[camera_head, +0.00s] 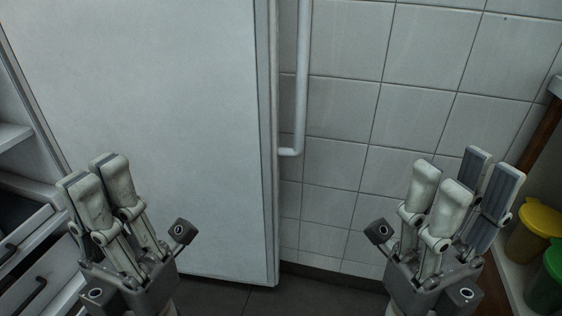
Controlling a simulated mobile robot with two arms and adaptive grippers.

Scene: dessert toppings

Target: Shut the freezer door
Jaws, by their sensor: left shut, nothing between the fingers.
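The freezer door (165,110) is a large, plain pale panel filling the left and middle of the head view. A long vertical bar handle (302,80) stands out beyond its right edge, over the tiled wall. The door looks swung out, but its hinge is not in view. My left gripper (96,178) is shut and empty, in front of the door's lower left part; whether it touches the door I cannot tell. My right gripper (461,178) is open and empty, in front of the tiles, right of the door and handle.
A tiled wall (420,60) is behind the door on the right. At the left edge are a pale shelf (14,136) and drawers with dark handles (28,296). At the right edge stand a yellow container (536,228) and a green container (548,285). Dark floor shows below.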

